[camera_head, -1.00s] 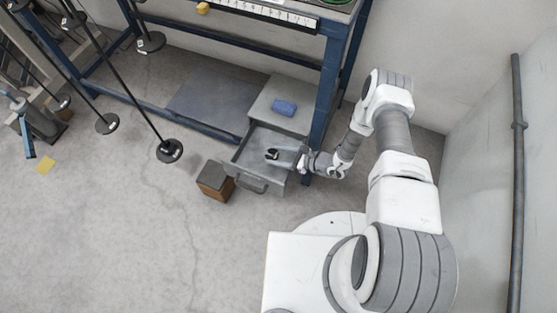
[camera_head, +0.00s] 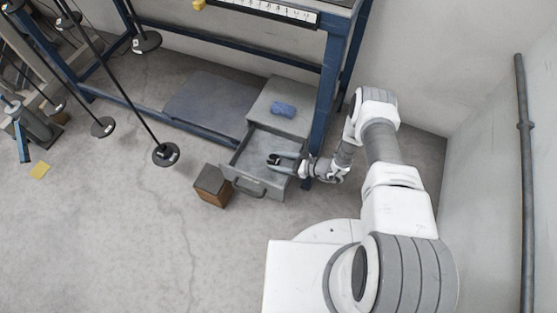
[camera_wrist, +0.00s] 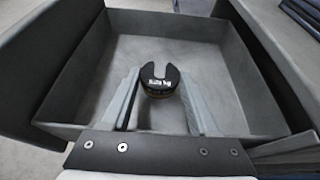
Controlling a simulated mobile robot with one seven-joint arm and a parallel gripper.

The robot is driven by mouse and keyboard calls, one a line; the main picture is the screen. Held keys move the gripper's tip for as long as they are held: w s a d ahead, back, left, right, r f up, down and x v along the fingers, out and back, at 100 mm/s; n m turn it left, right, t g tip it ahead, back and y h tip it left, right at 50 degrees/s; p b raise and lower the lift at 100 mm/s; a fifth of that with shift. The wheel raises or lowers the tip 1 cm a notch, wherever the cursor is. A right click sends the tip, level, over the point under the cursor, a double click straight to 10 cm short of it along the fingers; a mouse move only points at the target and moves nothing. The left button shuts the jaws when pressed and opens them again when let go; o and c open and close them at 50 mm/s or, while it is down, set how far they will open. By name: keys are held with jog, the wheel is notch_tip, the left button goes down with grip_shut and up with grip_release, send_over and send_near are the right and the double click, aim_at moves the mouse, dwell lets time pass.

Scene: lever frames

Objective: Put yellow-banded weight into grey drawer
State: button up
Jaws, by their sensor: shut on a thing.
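The yellow-banded weight (camera_wrist: 160,80) is a small black slotted disc with a pale label and a thin yellowish edge low on its side. My gripper (camera_wrist: 158,88) is shut on it, one grey finger on each side. In the head view my gripper (camera_head: 275,160) reaches in from the right over the open grey drawer (camera_head: 258,189), with the dark weight at its tips. The wrist view shows the drawer walls (camera_wrist: 275,75) around the weight. I cannot tell whether the weight touches the drawer floor.
A blue rolled cloth (camera_head: 284,109) lies on the grey cabinet top (camera_head: 290,89). A blue bench leg (camera_head: 326,100) stands close to my wrist. A brown box (camera_head: 212,186) sits left of the drawer. Hanging black weights (camera_head: 166,154) are farther left. Open floor lies in front.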

jog(key=shift+f, duration=0.35)
jog(key=o, duration=1.3)
jog(key=shift+s+d+f, duration=0.1)
jog(key=shift+s+f, duration=0.1)
jog(key=shift+o, duration=0.2)
jog(key=shift+r, duration=0.45)
jog(key=p+v, duration=0.3)
jog(key=v, duration=0.9)
jog(key=shift+w+r, duration=0.15)
jog(key=shift+r, duration=0.15)
